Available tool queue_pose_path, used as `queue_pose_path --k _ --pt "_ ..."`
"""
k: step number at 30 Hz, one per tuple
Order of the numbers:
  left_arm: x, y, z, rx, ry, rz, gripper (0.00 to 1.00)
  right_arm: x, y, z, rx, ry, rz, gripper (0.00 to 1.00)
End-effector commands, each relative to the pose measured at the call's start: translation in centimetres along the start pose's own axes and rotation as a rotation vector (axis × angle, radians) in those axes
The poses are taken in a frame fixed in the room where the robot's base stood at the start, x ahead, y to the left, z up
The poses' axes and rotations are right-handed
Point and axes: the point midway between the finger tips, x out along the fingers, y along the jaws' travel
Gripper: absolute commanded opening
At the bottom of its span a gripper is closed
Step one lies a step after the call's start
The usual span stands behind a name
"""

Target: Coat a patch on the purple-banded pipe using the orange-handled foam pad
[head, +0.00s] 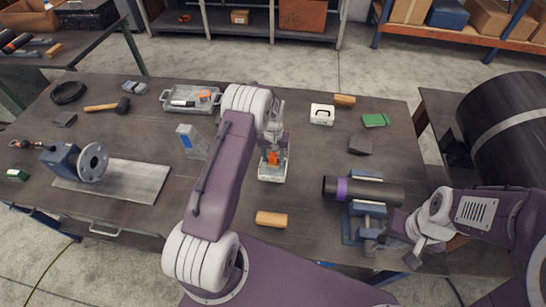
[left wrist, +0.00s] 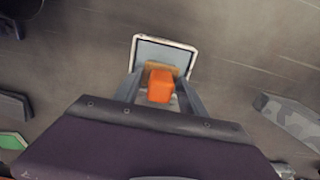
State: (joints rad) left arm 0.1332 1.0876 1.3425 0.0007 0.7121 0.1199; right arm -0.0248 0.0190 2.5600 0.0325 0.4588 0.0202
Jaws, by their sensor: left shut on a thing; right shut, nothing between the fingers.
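The foam pad's orange handle (head: 273,158) is between the fingers of my left gripper (head: 273,146), which is shut on it near the middle of the table. In the left wrist view, the orange handle (left wrist: 160,86) and tan pad edge (left wrist: 165,67) show over a white-rimmed shallow tray (left wrist: 137,46). I cannot tell whether the pad touches the tray's bottom. The dark pipe (head: 378,192) with a purple band (head: 342,189) lies horizontally on a blue stand (head: 350,225), right of the tray.
A blue flanged fixture (head: 61,161) stands left. A large dark drum (head: 500,135) is at right.

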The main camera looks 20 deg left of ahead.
Motion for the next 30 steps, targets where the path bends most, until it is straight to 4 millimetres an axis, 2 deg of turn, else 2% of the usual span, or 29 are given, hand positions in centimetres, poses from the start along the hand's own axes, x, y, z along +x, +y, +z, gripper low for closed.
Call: queue_pose_path --k 30 --pt "0.98 0.0 -0.01 0.0 0.0 0.0 0.16 0.75 0.01 0.08 0.0 0.0 0.0 0.0"
